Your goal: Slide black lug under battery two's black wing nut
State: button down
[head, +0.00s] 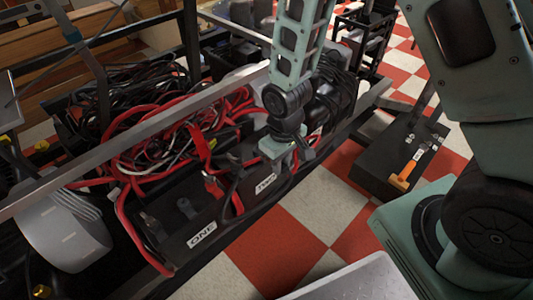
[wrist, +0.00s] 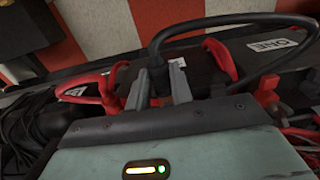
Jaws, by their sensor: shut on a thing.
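Battery two (head: 266,184), a black case with a white TWO label, sits in the rack beside battery one (head: 202,234), labelled ONE. My gripper (head: 288,155) is over the far end of battery two in the head view. In the wrist view my gripper (wrist: 160,82) is shut at the end of a thick black cable (wrist: 228,20), which arcs up and to the right. The black lug itself is hidden between the fingers. I cannot make out the black wing nut; my gripper covers that area. Whether lug and post touch cannot be told.
Red cables (head: 125,160) and a black cable bundle (head: 115,85) lie heaped behind the batteries. A grey rail (head: 130,140) crosses above them. The checkered floor (head: 315,215) in front is clear.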

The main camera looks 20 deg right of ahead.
aim_at(285, 166)
jog(key=shift+s+d+r+p, duration=0.1)
jog(key=shift+s+r+p, duration=0.15)
jog(key=shift+r+p, duration=0.55)
jog(key=shift+s+d+r+p, duration=0.1)
jog(key=shift+s+r+p, duration=0.1)
jog(key=shift+r+p, duration=0.55)
jog(key=shift+r, duration=0.1)
jog(key=shift+r+p, duration=0.25)
jog(key=shift+p, duration=0.3)
jog(key=s+a+f, duration=0.1)
jog(key=a+f, duration=0.3)
jog(key=a, duration=0.4)
jog(key=shift+s+b, duration=0.15)
jog(key=shift+b, duration=0.25)
jog(key=shift+a, duration=0.1)
jog(key=shift+r+p, duration=0.15)
jog(key=shift+p, duration=0.35)
jog(key=shift+w+a+p, duration=0.25)
jog(key=shift+w+a, duration=0.05)
jog(key=shift+w, duration=0.4)
jog(key=shift+w+a+p, duration=0.2)
jog(key=shift+w+a, duration=0.05)
jog(key=shift+w, duration=0.4)
